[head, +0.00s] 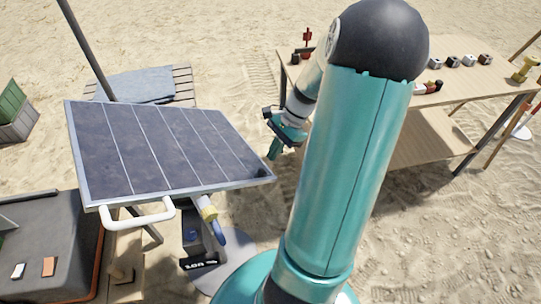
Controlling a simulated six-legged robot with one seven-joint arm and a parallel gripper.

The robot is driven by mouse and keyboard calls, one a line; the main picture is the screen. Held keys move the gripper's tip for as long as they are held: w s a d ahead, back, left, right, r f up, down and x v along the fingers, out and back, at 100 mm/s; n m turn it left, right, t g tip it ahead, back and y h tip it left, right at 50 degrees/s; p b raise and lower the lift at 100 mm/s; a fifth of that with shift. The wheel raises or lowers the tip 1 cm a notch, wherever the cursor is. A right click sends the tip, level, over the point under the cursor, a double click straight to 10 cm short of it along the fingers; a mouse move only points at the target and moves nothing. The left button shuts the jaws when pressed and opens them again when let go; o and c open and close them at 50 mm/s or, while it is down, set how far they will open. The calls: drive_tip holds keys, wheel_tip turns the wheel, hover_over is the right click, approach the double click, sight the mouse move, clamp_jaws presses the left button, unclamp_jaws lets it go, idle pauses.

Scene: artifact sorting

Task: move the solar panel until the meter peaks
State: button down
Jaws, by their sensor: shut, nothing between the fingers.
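The solar panel (160,150) is tilted on a stand at the left, with a silver frame and dark cells. A white handle (138,216) sticks out from its near edge. Below the panel, a dark box with a small dark display (199,264) shows light characters, perhaps the meter; I cannot read them surely. My gripper (274,152) is shut and empty, just off the panel's right edge and apart from the handle. My teal arm covers the middle of the view.
A wooden table (435,105) with several small objects stands at the right. A dark case (60,245) lies at the lower left. A pallet with a blue-grey cloth (135,86) lies behind the panel. Green and grey crates (14,112) stand at far left. Sand lies between.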

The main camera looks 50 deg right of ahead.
sight(266, 166)
drive_tip(key=shift+x, duration=1.1)
drive_tip(key=shift+w+a+f+y, duration=0.1)
drive_tip(key=shift+a+f+y, duration=0.2)
drive_tip(key=shift+f, duration=0.35)
drive_tip(key=shift+w+a+f+y, duration=0.1)
drive_tip(key=shift+a+f+y, duration=0.2)
drive_tip(key=shift+f, duration=0.4)
drive_tip(key=shift+w+a+f+y, duration=0.15)
drive_tip(key=shift+f+y, duration=0.25)
drive_tip(key=shift+f, duration=0.25)
drive_tip(key=shift+s, duration=0.1)
drive_tip(key=shift+r, duration=0.15)
drive_tip(key=v, duration=1.3)
drive_tip(key=shift+s+d+r, duration=0.25)
drive_tip(key=shift+d, duration=0.05)
